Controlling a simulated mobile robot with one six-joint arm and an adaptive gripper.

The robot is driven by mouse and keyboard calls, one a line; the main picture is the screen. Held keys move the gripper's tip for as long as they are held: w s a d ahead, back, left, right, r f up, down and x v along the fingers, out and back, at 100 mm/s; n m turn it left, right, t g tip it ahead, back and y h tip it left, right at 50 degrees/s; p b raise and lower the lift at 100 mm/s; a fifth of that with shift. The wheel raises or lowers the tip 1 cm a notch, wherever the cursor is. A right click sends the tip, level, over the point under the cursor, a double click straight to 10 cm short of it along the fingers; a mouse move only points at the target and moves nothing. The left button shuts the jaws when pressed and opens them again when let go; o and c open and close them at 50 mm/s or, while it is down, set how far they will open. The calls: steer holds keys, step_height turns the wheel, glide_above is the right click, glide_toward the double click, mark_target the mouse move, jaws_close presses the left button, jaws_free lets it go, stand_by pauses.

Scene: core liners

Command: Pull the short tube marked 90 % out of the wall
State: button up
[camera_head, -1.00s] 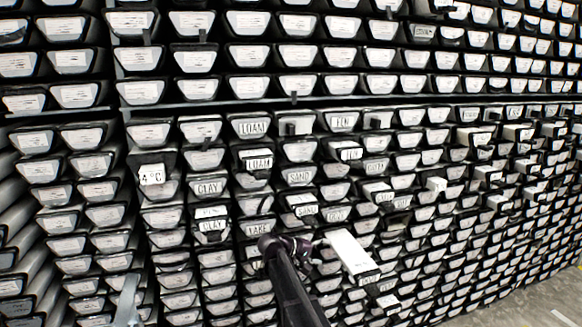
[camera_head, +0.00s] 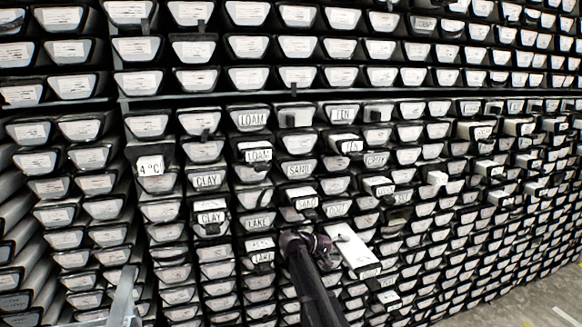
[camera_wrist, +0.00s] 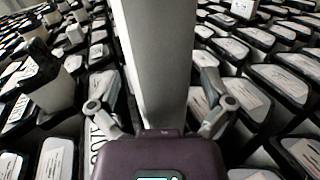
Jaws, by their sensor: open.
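I cannot read a 90 % mark on any tube in either view. A pale tube (camera_head: 350,245) sticks well out of the wall below the middle of the head view; the writing on its end is too small to read. My gripper (camera_head: 325,243) is at this tube's left side, partly hidden by my own wrist. In the wrist view a long pale grey tube (camera_wrist: 158,50) runs upward between the two fingers of my gripper (camera_wrist: 165,95). The fingers are open, one on each side of it. I cannot tell whether either finger touches it.
The wall is packed with dark-rimmed tube ends, several labelled, such as 4 °C (camera_head: 149,169), CLAY (camera_head: 207,181) and LOAM (camera_head: 252,118). Other pale tubes stick out to the right (camera_head: 437,178). In the wrist view a dark-based block (camera_wrist: 45,80) stands out at left. Floor shows at lower right.

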mark_target(355, 271)
steer(key=c, duration=1)
steer(key=shift+c, duration=0.5)
steer(key=shift+s+d, duration=0.65)
steer(key=shift+s, duration=1.3)
steer(key=shift+s+d, duration=0.65)
steer(key=shift+s, duration=1.35)
steer(key=shift+s+d, duration=0.65)
steer(key=shift+s, duration=1.3)
steer(key=shift+c, duration=0.2)
steer(key=shift+r, duration=0.15)
